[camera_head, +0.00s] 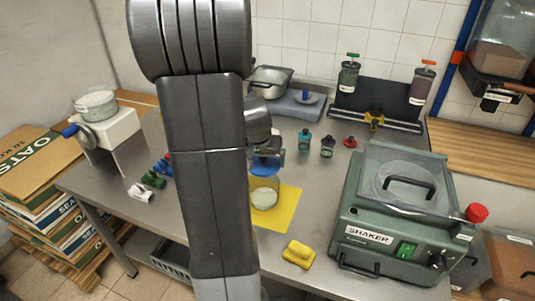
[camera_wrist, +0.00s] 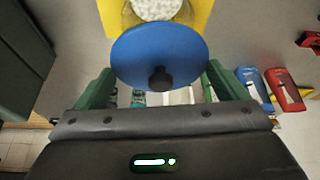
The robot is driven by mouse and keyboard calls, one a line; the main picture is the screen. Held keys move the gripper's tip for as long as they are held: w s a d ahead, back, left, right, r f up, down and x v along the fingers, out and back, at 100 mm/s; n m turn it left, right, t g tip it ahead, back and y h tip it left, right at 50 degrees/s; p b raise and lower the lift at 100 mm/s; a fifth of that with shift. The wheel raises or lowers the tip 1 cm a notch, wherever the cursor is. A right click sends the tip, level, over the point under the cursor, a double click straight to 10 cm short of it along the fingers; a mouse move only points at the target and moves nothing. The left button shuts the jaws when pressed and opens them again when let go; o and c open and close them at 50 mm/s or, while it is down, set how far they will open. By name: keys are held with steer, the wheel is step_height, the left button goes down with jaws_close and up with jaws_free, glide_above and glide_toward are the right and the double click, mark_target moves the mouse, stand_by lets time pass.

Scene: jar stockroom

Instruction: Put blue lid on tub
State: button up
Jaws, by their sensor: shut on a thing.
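The blue lid (camera_wrist: 160,45) is a round disc with a dark knob, held between the two green fingers of my gripper (camera_wrist: 160,72). In the head view the lid (camera_head: 265,170) shows just right of my arm, close above the clear tub (camera_head: 263,192). The tub (camera_wrist: 155,9) has white contents and stands on a yellow mat (camera_head: 287,207). In the wrist view the lid overlaps the tub's near part, and white contents show beyond its edge. I cannot tell whether lid and tub touch.
A green shaker machine (camera_head: 385,215) stands on the right of the steel table. A yellow block (camera_head: 298,254) lies in front of the mat. Small jars (camera_head: 327,146) stand behind it.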

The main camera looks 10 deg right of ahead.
step_height(320, 180, down, 5)
steer(key=b, duration=0.3)
steer(key=shift+f+b, duration=0.6)
steer(key=shift+b, duration=0.2)
steer(key=shift+r+b, duration=0.1)
steer(key=shift+b, duration=0.2)
stand_by(0.8)
steer(key=shift+f+b, duration=0.2)
steer(key=shift+b, duration=0.3)
stand_by(0.9)
stand_by(0.3)
steer(key=o, duration=0.6)
